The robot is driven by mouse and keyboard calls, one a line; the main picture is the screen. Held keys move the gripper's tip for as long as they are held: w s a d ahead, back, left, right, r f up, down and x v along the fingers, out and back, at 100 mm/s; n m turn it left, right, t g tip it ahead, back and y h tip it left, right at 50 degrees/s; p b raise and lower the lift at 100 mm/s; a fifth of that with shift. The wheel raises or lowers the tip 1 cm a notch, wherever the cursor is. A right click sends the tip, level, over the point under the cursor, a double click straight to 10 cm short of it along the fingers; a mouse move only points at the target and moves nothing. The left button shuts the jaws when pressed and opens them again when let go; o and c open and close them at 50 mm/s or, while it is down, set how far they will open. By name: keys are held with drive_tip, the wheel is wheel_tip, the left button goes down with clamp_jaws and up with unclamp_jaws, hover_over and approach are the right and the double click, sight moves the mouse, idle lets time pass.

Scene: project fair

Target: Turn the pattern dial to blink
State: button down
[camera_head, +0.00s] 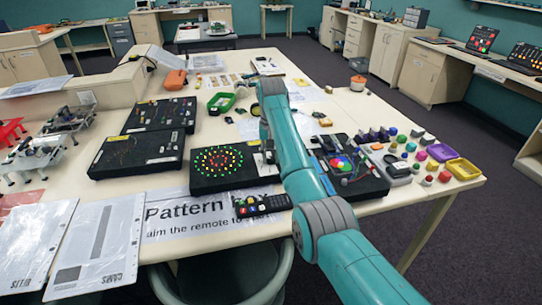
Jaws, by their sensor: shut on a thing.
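A black board with a ring-shaped pattern of green, yellow and red lights (222,166) lies near the front of the table. My teal arm reaches over the table from the lower right and covers the board's right side. My gripper (267,153) shows only in part beside the arm, low at the board's right edge. It is shut at the place where the pattern dial seems to be. The dial itself, its pointer and its labels are hidden behind the gripper and arm, so its setting cannot be read.
A black remote (262,206) lies on the "Pattern" sign (190,219) in front of the board. Another black board (351,170) with coloured discs is to the right, beside small knobs and yellow and purple trays. More black boards (138,153) stand left. A chair (225,275) is at the front edge.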

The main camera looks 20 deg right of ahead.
drive_tip(key=shift+n, duration=1.4)
drive_tip(key=c, duration=0.8)
unclamp_jaws()
drive_tip(key=shift+c, duration=0.2)
